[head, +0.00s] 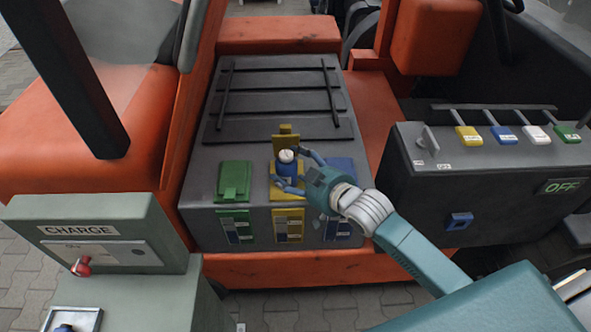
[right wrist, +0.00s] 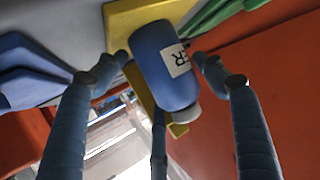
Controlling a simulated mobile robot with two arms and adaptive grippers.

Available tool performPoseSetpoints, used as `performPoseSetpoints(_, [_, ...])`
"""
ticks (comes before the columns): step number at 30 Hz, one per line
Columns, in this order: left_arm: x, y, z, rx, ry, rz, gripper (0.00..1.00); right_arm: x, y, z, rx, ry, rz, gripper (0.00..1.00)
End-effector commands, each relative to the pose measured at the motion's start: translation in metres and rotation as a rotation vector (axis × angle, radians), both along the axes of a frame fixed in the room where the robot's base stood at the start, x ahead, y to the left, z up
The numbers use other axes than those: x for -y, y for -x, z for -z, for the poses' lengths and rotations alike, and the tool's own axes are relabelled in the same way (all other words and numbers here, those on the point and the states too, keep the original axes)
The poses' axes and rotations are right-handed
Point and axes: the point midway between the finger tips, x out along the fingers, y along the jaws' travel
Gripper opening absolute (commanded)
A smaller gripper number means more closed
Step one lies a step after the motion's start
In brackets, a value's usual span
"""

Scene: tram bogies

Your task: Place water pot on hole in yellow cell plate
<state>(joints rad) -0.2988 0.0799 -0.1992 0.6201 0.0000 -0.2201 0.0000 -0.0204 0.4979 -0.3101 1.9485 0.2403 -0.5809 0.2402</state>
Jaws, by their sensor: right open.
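The water pot (head: 287,168) is a blue bottle with a white cap. It stands upright at the yellow cell plate (head: 292,193) on the dark battery box. The yellow lid (head: 286,138) is raised behind it. My right gripper (head: 287,165) is open, with its fingers on either side of the pot. In the right wrist view the pot (right wrist: 165,65) with its white label lies between the spread fingertips (right wrist: 160,58). The yellow plate (right wrist: 145,18) is at its base; the hole is hidden. My left gripper is not in view.
A closed green lid (head: 234,180) is left of the yellow plate, and a blue plate (head: 342,166) is right of it. A grey CHARGE box (head: 100,232) stands at left. A dark switch panel (head: 480,175) with coloured levers stands at right. Orange bodywork surrounds the battery box.

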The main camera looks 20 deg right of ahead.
Motion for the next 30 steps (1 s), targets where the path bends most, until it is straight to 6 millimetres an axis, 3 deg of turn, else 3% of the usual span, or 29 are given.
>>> performPoseSetpoints(5, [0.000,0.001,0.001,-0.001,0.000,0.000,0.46,0.004,0.012,-0.005,-0.001,0.000,0.000,0.70])
performPoseSetpoints(18, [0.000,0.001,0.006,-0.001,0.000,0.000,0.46,0.029,0.090,-0.038,-0.002,0.002,0.001,0.70])
performPoseSetpoints(24, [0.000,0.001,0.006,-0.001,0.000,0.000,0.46,0.033,0.104,-0.046,-0.001,-0.001,0.000,0.70])
performPoseSetpoints(30, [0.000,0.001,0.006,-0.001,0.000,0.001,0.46,0.034,0.105,-0.048,0.001,-0.001,0.000,0.70])
